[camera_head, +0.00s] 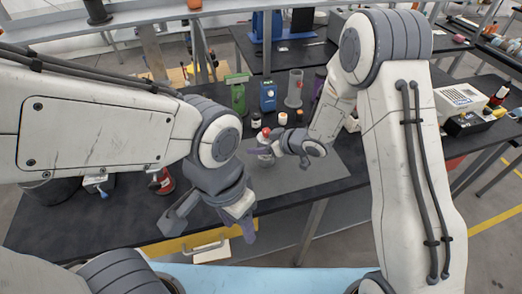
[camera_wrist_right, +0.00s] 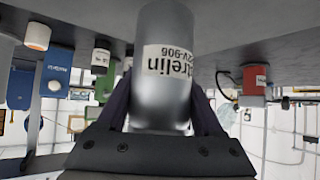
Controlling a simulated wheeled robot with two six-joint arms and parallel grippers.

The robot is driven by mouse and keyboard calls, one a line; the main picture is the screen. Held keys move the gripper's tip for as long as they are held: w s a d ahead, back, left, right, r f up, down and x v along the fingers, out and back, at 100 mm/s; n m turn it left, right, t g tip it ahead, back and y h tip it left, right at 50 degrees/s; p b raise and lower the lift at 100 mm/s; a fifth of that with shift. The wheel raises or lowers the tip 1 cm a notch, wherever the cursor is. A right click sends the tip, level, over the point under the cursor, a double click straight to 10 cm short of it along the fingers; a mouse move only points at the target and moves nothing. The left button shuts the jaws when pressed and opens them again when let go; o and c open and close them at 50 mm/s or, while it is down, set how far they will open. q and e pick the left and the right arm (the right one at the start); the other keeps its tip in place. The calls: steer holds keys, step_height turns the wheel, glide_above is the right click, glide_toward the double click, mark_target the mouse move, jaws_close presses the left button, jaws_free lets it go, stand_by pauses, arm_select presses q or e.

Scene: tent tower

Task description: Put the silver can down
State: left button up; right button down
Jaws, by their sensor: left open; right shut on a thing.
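The silver can (camera_wrist_right: 163,75) is a metal cylinder with a white printed label. In the right wrist view it stands between the fingers of my right gripper (camera_wrist_right: 163,112), which is shut on it. In the head view my right gripper (camera_head: 272,146) is over the grey mat (camera_head: 310,170), and the can (camera_head: 265,139) is partly hidden by it. I cannot tell whether the can touches the mat. My left gripper (camera_head: 210,224) is open and empty, lower in the head view, near the table's front edge.
Behind the can stand a green item (camera_head: 237,95), a blue device (camera_head: 268,95), a clear cylinder (camera_head: 293,90) and small bottles. A red container (camera_head: 162,181) stands at the left. The mat's right part is clear. A white device (camera_head: 458,102) is at the right.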

steer(key=shift+f, duration=1.4)
steer(key=shift+f, duration=0.15)
steer(key=shift+c, duration=0.2)
jaws_free()
steer(key=shift+f, duration=0.1)
